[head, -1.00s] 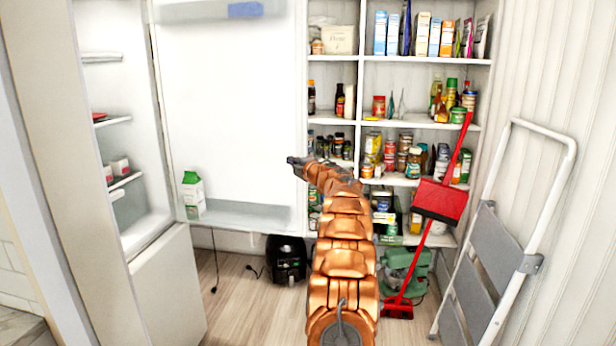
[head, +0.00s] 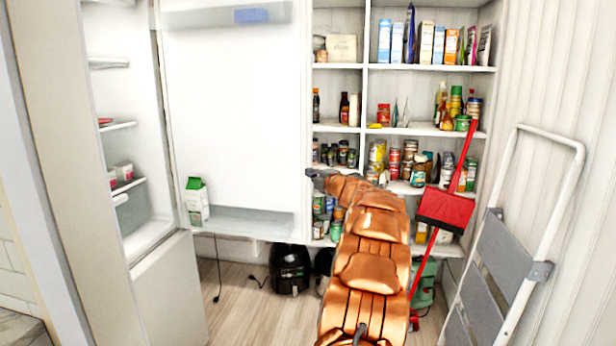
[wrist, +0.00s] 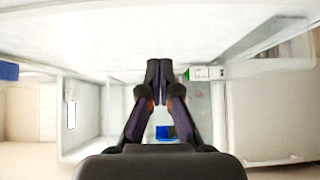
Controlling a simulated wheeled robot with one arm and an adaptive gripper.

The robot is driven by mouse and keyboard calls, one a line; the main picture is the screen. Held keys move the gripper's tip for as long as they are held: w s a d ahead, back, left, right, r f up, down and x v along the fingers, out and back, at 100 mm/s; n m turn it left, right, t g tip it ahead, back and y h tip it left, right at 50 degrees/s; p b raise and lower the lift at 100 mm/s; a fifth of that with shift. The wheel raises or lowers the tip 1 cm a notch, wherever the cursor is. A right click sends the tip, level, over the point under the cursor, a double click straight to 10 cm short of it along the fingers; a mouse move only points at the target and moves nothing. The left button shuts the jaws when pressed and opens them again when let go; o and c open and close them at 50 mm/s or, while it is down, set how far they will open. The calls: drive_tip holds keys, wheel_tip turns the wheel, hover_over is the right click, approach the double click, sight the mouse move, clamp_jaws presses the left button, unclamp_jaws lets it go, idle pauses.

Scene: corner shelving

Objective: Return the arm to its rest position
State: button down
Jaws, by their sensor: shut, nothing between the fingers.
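My copper arm reaches from the bottom of the head view up and to the left. My gripper (head: 318,175) is at its far end, in front of the left edge of the shelving, beside the open fridge door (head: 230,120). In the wrist view my gripper (wrist: 160,68) has its two dark fingers together with nothing between them. The arm hides part of the lower shelves and the floor.
An open fridge (head: 130,190) stands at the left, with a milk carton (head: 196,200) in its door. The shelving (head: 430,68) holds many jars, bottles and boxes. A red dustpan (head: 446,208) and a folded step ladder (head: 500,270) stand at the right.

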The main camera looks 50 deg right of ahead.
drive_tip(key=shift+s, duration=0.1)
idle(0.3)
drive_tip(key=w+a+r+m+g+h+p, duration=0.25)
drive_tip(key=w+a+r+m, duration=0.35)
drive_tip(key=a, duration=0.4)
drive_tip(key=s+a+f+m+g+y+p, duration=0.1)
drive_tip(key=s+a+f+m+g+p, duration=0.15)
drive_tip(key=a, duration=0.75)
drive_tip(key=s+a+f+m+g+y+p, duration=0.1)
drive_tip(key=a+f+m+g, duration=0.15)
drive_tip(key=a, duration=0.75)
drive_tip(key=s+a+f+m+g+y+p, duration=0.1)
drive_tip(key=s+a+f+g+y, duration=0.1)
drive_tip(key=s+a, duration=0.9)
drive_tip(key=s+a+f+g+y+p, duration=0.1)
drive_tip(key=s+a+f+g+y, duration=0.2)
drive_tip(key=s+a, duration=0.9)
drive_tip(key=s+a+f+m+g+y+p, duration=0.1)
drive_tip(key=s+a+f+g, duration=0.5)
drive_tip(key=s+a, duration=0.6)
drive_tip(key=s+y+p, duration=0.1)
drive_tip(key=s, duration=0.1)
drive_tip(key=shift+s+m, duration=0.3)
